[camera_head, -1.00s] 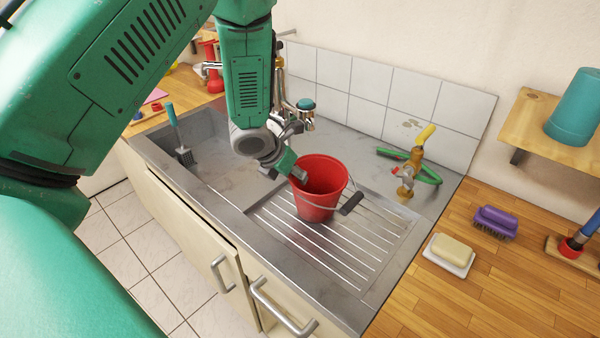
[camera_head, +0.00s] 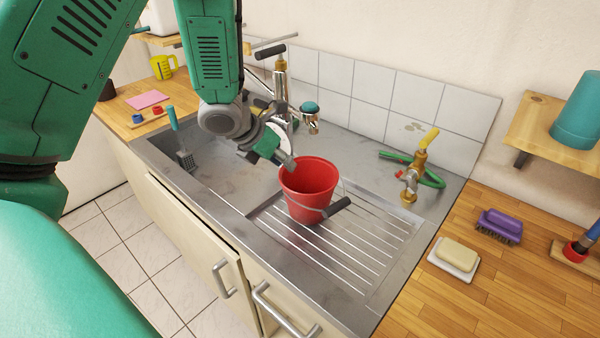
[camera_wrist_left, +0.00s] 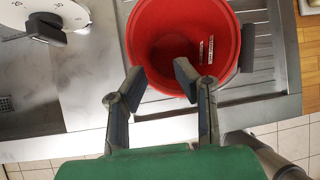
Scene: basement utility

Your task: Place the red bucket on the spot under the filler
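The red bucket (camera_head: 306,207) stands upright on the ribbed drainboard of the steel sink unit, its wire handle with a dark grip (camera_head: 337,207) hanging to the right. My left gripper (camera_head: 288,163) is at the bucket's left rim. In the left wrist view its two fingers (camera_wrist_left: 160,76) are apart, with the near rim of the bucket (camera_wrist_left: 206,15) at the fingertips; I cannot tell if they touch it. A spout with a teal knob (camera_head: 309,109) stands behind the bucket. Which spot is under the filler is unclear. My right gripper is not in view.
Soap (camera_head: 455,255) and a purple brush (camera_head: 498,225) are on the right counter.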

